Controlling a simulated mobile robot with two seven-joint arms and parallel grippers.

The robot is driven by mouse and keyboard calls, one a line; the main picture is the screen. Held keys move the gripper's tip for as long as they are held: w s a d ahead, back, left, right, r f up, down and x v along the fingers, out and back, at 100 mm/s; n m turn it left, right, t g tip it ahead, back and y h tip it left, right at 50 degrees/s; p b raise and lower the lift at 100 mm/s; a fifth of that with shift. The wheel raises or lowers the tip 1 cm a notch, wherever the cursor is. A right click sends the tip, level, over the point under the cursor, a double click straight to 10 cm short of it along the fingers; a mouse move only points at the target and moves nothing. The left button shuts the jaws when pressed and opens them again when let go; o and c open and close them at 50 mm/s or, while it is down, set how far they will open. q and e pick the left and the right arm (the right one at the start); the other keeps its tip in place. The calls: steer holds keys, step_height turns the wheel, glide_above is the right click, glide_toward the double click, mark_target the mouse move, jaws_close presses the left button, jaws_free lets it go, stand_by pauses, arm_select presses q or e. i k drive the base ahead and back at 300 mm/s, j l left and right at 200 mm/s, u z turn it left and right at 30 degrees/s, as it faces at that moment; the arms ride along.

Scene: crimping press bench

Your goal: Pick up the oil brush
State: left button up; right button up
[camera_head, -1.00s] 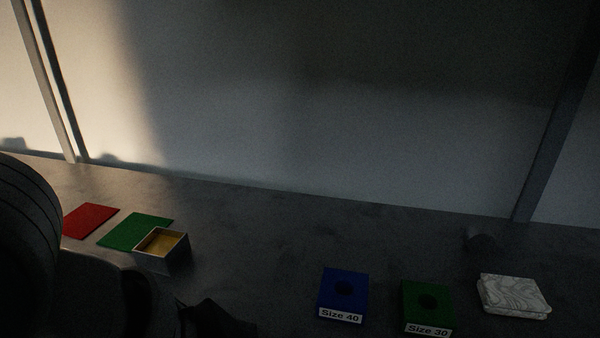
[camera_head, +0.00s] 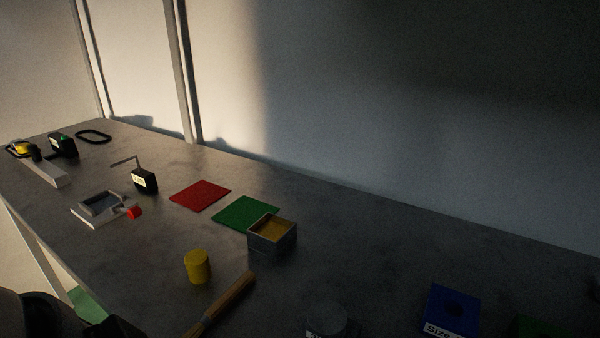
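A brush with a light wooden handle (camera_head: 226,303), which looks like the oil brush, lies slanted on the bench at the bottom middle. Its lower-left end runs towards the frame's bottom edge, so I cannot see all of it. My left arm shows as a dark shape in the bottom left corner. A dark part by the bottom edge, left of the brush and apart from it, may be my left gripper (camera_head: 115,327); its fingers cannot be made out. My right gripper is not in view.
A yellow cylinder (camera_head: 197,267) stands just above the brush. An open metal box (camera_head: 272,236) overlaps a green mat (camera_head: 240,214), beside a red mat (camera_head: 200,195). A dark round object (camera_head: 327,320) and a blue block (camera_head: 451,310) are at right. Tools stand at far left.

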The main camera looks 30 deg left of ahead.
mark_target(215, 311)
steer(key=k+u, duration=0.1)
steer(key=u, duration=0.25)
steer(key=j+u, duration=0.1)
steer(key=u, duration=0.3)
steer(key=k+j+u, duration=0.1)
steer(key=u, duration=0.25)
